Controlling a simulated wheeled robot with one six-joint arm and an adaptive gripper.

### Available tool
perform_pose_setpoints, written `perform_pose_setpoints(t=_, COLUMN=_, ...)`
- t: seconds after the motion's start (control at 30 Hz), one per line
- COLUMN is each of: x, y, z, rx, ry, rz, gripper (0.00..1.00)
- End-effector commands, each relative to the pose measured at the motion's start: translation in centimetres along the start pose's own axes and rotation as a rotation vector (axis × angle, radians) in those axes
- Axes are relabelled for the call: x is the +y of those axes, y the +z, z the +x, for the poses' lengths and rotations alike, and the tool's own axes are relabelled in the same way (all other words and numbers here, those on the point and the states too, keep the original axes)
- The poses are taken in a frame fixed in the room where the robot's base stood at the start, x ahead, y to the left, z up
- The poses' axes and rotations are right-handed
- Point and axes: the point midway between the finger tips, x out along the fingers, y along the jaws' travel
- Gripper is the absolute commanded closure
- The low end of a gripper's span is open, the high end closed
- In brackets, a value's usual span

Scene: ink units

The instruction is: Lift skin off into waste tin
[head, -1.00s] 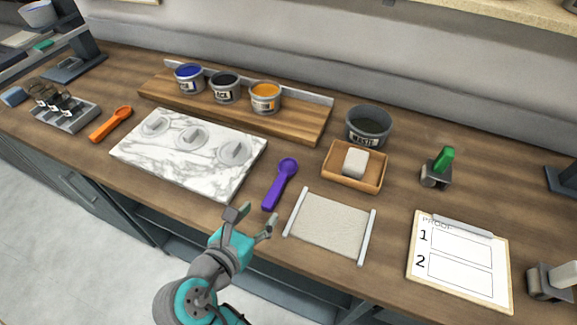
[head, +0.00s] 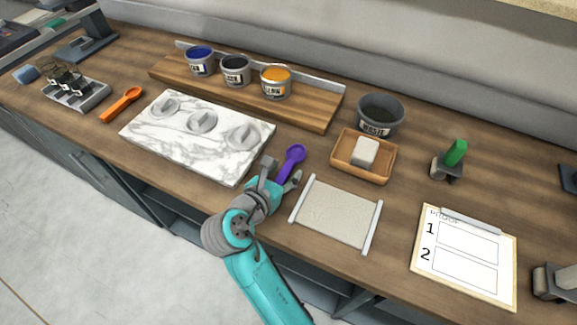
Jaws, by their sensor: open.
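My gripper (head: 282,171) is open at the front of the counter, with its fingers around or just above the handle of a purple scoop (head: 293,154). I cannot tell if they touch it; the lower handle is hidden. The dark grey waste tin (head: 359,129) stands behind the wooden tray. Three ink tins stand on a wooden riser: blue (head: 201,65), black (head: 236,75) and yellow (head: 276,88). The yellow tin shows an orange-yellow top. I cannot make out a separate skin on any tin.
A marble slab (head: 165,143) with three clear discs lies left of my gripper. An orange scoop (head: 122,103) lies further left. Right are a framed grey pad (head: 337,213), a wooden tray (head: 345,160) with a pale block (head: 366,150), a green-handled tool (head: 455,154) and a proof board (head: 420,287).

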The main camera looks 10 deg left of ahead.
Motion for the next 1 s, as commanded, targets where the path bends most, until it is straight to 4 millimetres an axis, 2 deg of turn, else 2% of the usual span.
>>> perform_pose_setpoints(t=0.27, x=0.0, y=0.0, z=0.5, rx=0.0, ry=0.001, rz=0.0, gripper=0.45)
perform_pose_setpoints(t=0.3, x=0.0, y=0.0, z=0.5, rx=0.0, ry=0.001, rz=0.0, gripper=0.47)
perform_pose_setpoints(t=0.5, x=0.0, y=0.0, z=0.4, rx=0.0, ry=0.001, rz=0.0, gripper=0.97)
perform_pose_setpoints(t=0.53, x=0.0, y=0.0, z=0.4, rx=0.0, ry=0.001, rz=0.0, gripper=1.0)
perform_pose_setpoints(t=0.83, x=0.0, y=0.1, z=0.4, rx=0.0, ry=0.001, rz=0.001, gripper=1.0)
perform_pose_setpoints(t=1.0, x=0.1, y=1.7, z=-0.2, rx=-0.001, ry=0.002, rz=0.005, gripper=1.0)
